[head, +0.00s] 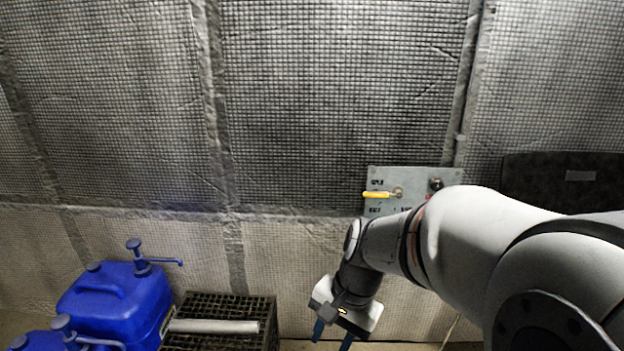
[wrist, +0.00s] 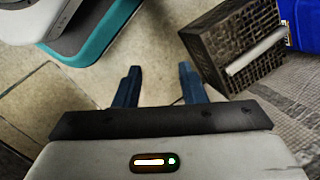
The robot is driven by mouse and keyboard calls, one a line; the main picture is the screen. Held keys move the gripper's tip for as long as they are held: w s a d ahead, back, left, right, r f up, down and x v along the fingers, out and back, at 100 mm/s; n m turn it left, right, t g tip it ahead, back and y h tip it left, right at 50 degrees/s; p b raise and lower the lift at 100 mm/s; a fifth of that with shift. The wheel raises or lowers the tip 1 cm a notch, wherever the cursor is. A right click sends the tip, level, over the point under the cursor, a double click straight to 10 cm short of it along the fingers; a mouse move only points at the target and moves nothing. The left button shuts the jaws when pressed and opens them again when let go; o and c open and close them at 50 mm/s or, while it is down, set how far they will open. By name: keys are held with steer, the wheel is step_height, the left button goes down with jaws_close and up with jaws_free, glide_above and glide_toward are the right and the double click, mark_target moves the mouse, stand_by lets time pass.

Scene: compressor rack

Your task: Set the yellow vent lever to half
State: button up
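The yellow vent lever (head: 377,194) is on a grey panel (head: 408,177) fixed to the wall in the head view. It points left from its pivot (head: 398,192) and lies about level. Dark lettering shows above and below it, too small to read surely. My arm hides the lower right of the panel. My gripper (head: 333,332) hangs below and left of the panel, pointing down, well apart from the lever. In the wrist view my gripper (wrist: 159,85) has its two blue fingers spread with nothing between them. The lever is not in the wrist view.
A black crate (head: 190,306) with a pale bar (head: 215,326) on it stands left of my gripper. Blue canisters (head: 115,300) with pumps stand further left. A dark knob (head: 436,184) is on the panel. A dark box (head: 565,182) is at the right. The wall left of the panel is clear.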

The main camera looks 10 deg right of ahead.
steer(key=w+r+m+y+p, duration=0.35)
steer(key=w+m, duration=0.35)
steer(key=m, duration=0.3)
steer(key=m+t+y+p, duration=0.2)
steer(key=m+t+p, duration=0.95)
steer(key=m, duration=1.95)
glide_toward(377, 196)
step_height(377, 196, down, 2)
steer(key=w+a+t+b, duration=0.1)
steer(key=a+t+b, duration=0.1)
steer(key=t+b, duration=0.1)
steer(key=shift+h, duration=0.25)
steer(key=b+x, duration=0.1)
steer(key=x, duration=0.6)
steer(key=shift+w+a+f+b, duration=0.1)
steer(key=shift+w+a+b, duration=0.1)
steer(key=shift+b, duration=0.2)
jaws_close()
steer(key=shift+d, duration=0.1)
